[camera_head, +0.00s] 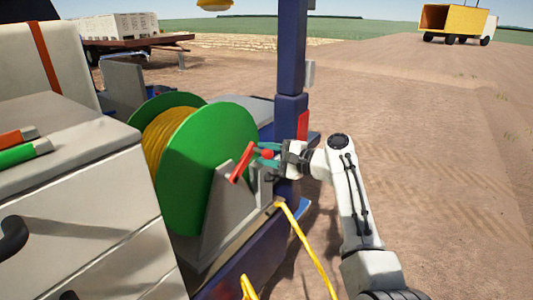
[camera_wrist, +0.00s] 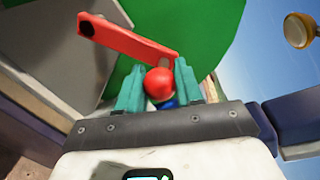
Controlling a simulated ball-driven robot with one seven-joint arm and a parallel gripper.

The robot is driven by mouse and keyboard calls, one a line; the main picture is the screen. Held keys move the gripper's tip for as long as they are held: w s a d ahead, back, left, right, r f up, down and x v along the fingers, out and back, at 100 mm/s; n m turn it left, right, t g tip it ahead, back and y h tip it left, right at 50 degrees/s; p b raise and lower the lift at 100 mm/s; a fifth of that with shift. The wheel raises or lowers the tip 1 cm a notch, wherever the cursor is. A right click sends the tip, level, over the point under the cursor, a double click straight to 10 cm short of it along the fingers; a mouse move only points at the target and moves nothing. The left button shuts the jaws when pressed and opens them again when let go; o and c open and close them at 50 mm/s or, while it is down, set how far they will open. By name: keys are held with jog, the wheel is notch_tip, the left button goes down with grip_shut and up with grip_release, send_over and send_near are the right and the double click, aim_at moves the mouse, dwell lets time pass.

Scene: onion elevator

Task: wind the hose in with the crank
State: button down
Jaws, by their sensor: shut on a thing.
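The hose reel has green flanges (camera_head: 205,165) with yellow hose (camera_head: 160,138) wound between them, on a grey stand. A red crank arm (camera_head: 243,163) is on the reel's right side and lies tilted. It also shows in the wrist view (camera_wrist: 118,40), with a round red knob (camera_wrist: 158,82) at its end. My gripper (camera_head: 266,153) is shut on the knob, with a teal finger on each side of it. A loose length of yellow hose (camera_head: 312,248) runs down from the blue frame towards the bottom of the head view.
A blue post (camera_head: 291,60) stands just behind my gripper. A grey cabinet (camera_head: 85,215) with green and orange handled items fills the left. A flatbed with white crates (camera_head: 120,27) and a yellow trailer (camera_head: 457,20) stand far off. Bare dirt lies open on the right.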

jog(key=shift+d, duration=0.1)
jog(key=c, duration=0.8)
grip_release()
jog(key=shift+o, duration=0.2)
jog(key=b+v, duration=0.1)
jog(key=v, duration=0.9)
jog(key=shift+s+d, duration=0.2)
jog(key=shift+d, duration=0.1)
